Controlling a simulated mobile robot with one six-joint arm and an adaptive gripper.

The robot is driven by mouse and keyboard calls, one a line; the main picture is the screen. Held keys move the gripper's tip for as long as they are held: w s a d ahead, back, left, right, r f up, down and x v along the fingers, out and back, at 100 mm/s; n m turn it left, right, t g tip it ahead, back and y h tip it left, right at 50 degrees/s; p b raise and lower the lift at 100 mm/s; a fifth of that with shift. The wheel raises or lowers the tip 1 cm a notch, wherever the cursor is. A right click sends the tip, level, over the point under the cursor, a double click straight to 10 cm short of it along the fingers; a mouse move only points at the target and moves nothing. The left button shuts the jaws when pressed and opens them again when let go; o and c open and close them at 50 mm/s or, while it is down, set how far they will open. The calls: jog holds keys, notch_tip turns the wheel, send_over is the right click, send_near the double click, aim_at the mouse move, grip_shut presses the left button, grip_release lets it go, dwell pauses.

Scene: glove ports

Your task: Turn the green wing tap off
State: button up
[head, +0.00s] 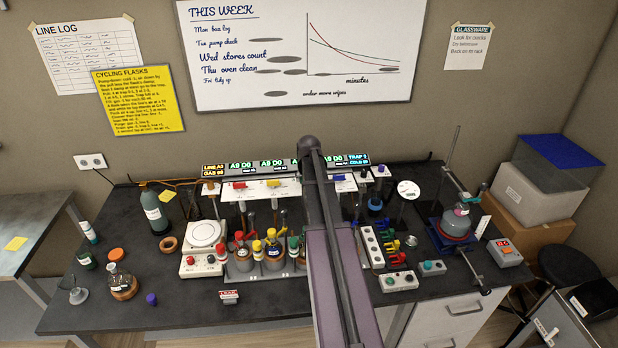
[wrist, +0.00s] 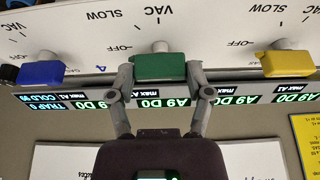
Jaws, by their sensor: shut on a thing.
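The green wing tap (wrist: 160,67) sits at the middle of the wrist view, on a white panel (wrist: 205,20) marked OFF, SLOW and VAC. The picture there is upside down. A short grey stub shows just above the tap, under the VAC mark. The OFF mark is to its left. My gripper (wrist: 160,72) is shut on the green tap, one finger at each side. In the head view my arm hides the green tap and my gripper.
A blue tap (wrist: 42,73) and a yellow tap (wrist: 288,64) flank the green one. A red tap (head: 240,185) is farther left in the head view. Lit displays (wrist: 68,102) run along the panel.

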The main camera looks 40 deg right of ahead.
jog(key=o, duration=1.1)
jog(key=shift+d, duration=0.1)
jog(key=shift+o, duration=0.2)
jog(key=shift+w+r, duration=0.1)
